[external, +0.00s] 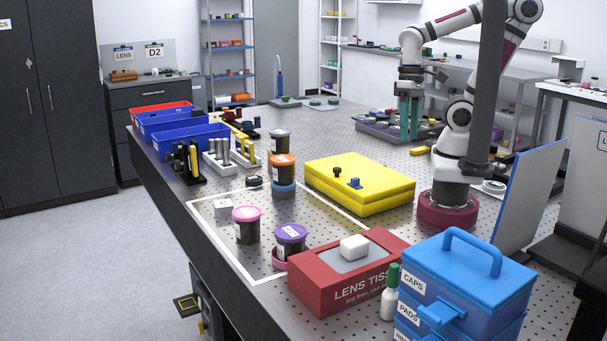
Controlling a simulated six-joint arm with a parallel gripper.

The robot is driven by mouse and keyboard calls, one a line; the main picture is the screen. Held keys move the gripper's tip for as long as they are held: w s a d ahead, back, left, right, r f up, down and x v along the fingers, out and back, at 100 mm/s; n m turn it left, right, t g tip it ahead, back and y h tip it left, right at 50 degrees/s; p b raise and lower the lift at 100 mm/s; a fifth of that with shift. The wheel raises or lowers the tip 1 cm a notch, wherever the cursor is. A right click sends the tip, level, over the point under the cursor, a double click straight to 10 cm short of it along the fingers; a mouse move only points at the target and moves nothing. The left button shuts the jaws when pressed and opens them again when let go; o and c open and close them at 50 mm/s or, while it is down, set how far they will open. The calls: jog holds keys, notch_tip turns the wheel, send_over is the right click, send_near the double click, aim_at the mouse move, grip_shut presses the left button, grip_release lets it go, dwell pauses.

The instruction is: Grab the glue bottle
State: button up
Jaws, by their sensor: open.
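The glue bottle is probably the small white bottle with a green cap (390,303). It stands upright at the front right, between the red lens tissue box (310,285) and the blue drawer box (470,285), which hides part of its right side. My gripper (411,84) is at the back right, pointing down above the cluttered fixture, far from the bottle.
A white block (354,247) lies on the tissue box. Lidded jars, including a purple-lidded one (290,240), stand to its left. A yellow case (360,183) lies mid-table. A thick grey post (487,90) stands close to my arm. A grey-blue panel (530,195) stands at the right.

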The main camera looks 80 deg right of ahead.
aim_at(395, 275)
jog(key=s+a+f+m+g+y, duration=0.1)
jog(key=a+m+g+y, duration=0.35)
jog(key=a, duration=0.95)
jog(key=a+f+m+g+y, duration=0.1)
jog(key=a+y, duration=0.6)
jog(key=a, duration=0.8)
jog(key=a+f+m+t, duration=0.1)
jog(key=a+f+m, duration=0.1)
jog(key=a+f, duration=0.2)
jog(key=w+a+f+m+t, duration=0.1)
jog(key=a+f+m+t, duration=0.1)
jog(key=a+f, duration=0.2)
jog(key=a+f+m+t, duration=0.1)
jog(key=a+f+m, duration=0.2)
jog(key=a+f, duration=0.1)
jog(key=shift+w+a+f+t, duration=0.25)
jog(key=shift+w+f, duration=0.05)
jog(key=shift+f, duration=0.3)
grip_shut()
